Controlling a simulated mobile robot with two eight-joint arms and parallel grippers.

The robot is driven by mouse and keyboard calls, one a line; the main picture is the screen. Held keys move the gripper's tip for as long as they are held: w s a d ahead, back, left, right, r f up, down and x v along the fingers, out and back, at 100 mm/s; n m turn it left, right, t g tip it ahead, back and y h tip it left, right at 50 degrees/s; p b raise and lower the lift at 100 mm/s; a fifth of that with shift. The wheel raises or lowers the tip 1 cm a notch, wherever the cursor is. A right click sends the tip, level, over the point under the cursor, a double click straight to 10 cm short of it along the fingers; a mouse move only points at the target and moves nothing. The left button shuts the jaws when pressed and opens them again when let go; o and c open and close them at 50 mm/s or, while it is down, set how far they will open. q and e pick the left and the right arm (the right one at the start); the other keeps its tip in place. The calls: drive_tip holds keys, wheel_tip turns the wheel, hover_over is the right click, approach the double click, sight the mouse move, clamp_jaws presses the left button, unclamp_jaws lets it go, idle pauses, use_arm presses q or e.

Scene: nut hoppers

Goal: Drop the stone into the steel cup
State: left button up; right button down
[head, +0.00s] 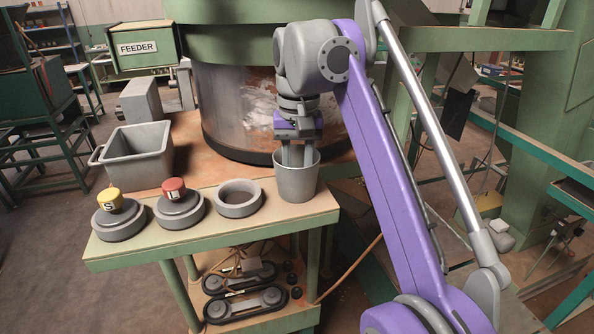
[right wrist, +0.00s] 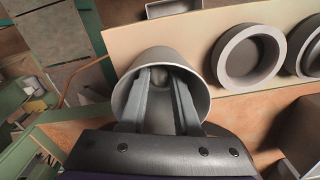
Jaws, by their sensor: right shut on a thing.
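The steel cup (head: 296,184) stands upright at the right end of the bench top, and its rim shows in the right wrist view (right wrist: 205,95). My right gripper (head: 297,157) comes down from above, with its fingers reaching into the cup's mouth. In the right wrist view its fingers are close together around a small grey rounded thing, which looks like the stone (right wrist: 159,72). The cup wall hides the fingertips and the stone in the head view. My left gripper is not in view.
On the bench (head: 215,240), left of the cup, are an empty grey ring (head: 238,210), a red-capped weight (head: 178,212), a yellow-capped weight (head: 118,224) and a grey bin (head: 137,150). A large rusty drum (head: 235,110) stands close behind the cup.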

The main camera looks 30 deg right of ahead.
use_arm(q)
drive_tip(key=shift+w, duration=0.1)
use_arm(e)
drive_tip(key=c, duration=0.9)
unclamp_jaws()
drive_tip(key=shift+w, duration=0.1)
wheel_tip(320, 180, up, 8)
drive_tip(key=p, duration=0.3)
drive_tip(key=shift+f, duration=0.25)
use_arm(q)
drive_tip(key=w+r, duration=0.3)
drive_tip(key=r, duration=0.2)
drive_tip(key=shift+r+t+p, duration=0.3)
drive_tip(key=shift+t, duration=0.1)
use_arm(e)
drive_tip(key=shift+r, duration=0.65)
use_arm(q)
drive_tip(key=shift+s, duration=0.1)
